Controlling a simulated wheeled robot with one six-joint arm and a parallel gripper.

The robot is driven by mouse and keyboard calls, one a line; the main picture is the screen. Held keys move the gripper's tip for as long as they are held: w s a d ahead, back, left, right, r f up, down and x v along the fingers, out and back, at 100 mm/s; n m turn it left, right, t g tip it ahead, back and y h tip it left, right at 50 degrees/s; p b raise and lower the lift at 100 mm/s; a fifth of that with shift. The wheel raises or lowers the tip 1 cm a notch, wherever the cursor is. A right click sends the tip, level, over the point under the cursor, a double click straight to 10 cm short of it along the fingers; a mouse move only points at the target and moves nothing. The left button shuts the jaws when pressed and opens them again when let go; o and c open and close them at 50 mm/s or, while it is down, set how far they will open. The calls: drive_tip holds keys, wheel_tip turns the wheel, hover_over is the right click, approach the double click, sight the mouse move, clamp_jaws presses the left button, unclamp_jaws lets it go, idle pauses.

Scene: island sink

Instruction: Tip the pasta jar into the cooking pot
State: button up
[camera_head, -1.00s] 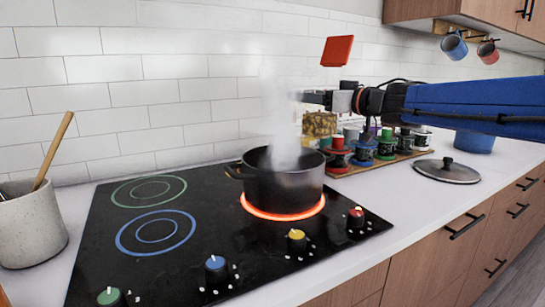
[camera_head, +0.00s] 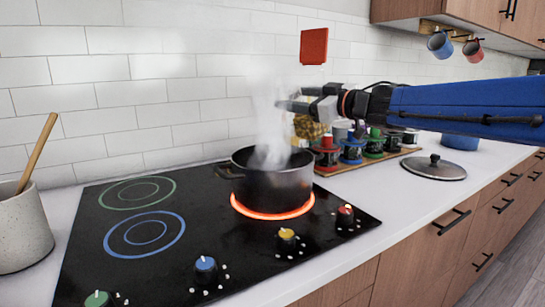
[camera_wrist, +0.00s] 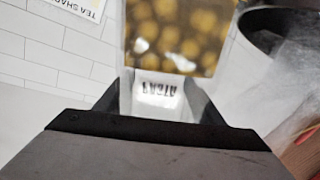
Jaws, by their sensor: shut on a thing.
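The clear pasta jar (camera_wrist: 185,35) fills the top middle of the wrist view, with yellow pasta inside. Its PASTA label (camera_wrist: 158,90) reads upside down between my fingers. My gripper (camera_head: 288,98) is shut on the jar and holds it in the air, above and slightly right of the cooking pot. In the head view, the jar's yellow contents (camera_head: 308,127) show just below my gripper, partly veiled by steam. The dark cooking pot (camera_head: 272,188) sits open on the glowing burner, and its inside is hidden by steam. Its dark rim also shows at the upper right of the wrist view (camera_wrist: 245,42).
A row of small jars with coloured lids (camera_head: 352,150) stands on a board behind the pot. A pot lid (camera_head: 430,170) lies on the counter at right. A utensil crock (camera_head: 20,230) is at far left. Coloured knobs (camera_head: 286,238) line the cooktop's front.

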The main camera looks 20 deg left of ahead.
sight(291, 114)
drive_tip(key=shift+s+a+f+n, duration=0.15)
drive_tip(key=shift+s+n, duration=0.25)
drive_tip(key=shift+n, duration=0.45)
drive_tip(key=shift+s+a+f+n, duration=0.1)
drive_tip(key=shift+s+a+n, duration=0.2)
drive_tip(key=shift+n, duration=0.55)
drive_tip(key=shift+s+d+f+n, duration=0.1)
drive_tip(key=shift+f+n, duration=0.8)
drive_tip(key=shift+f, duration=0.1)
drive_tip(key=shift+f+n, duration=0.55)
drive_tip(key=shift+n, duration=0.15)
drive_tip(key=shift+f+n, duration=0.2)
drive_tip(key=shift+n, duration=0.8)
drive_tip(key=shift+f+n, duration=0.15)
drive_tip(key=shift+n, duration=0.85)
drive_tip(key=shift+s+a+r+n, duration=0.25)
drive_tip(key=shift+s+n, duration=0.25)
drive_tip(key=shift+n, duration=0.35)
drive_tip(key=shift+s+a+r+n, duration=0.2)
drive_tip(key=shift+s+n, duration=0.3)
drive_tip(key=shift+n, duration=0.35)
drive_tip(key=shift+s+a+f+n+p, duration=0.2)
drive_tip(key=shift+s+n+p, duration=0.15)
drive_tip(key=shift+n, duration=0.45)
drive_tip(key=shift+s+a+r+n, duration=0.15)
drive_tip(key=shift+s+r+n, duration=0.25)
drive_tip(key=shift+n, duration=0.5)
drive_tip(key=shift+s+a+f+n+p, duration=0.25)
drive_tip(key=shift+n+p, duration=0.25)
drive_tip(key=shift+n, duration=0.3)
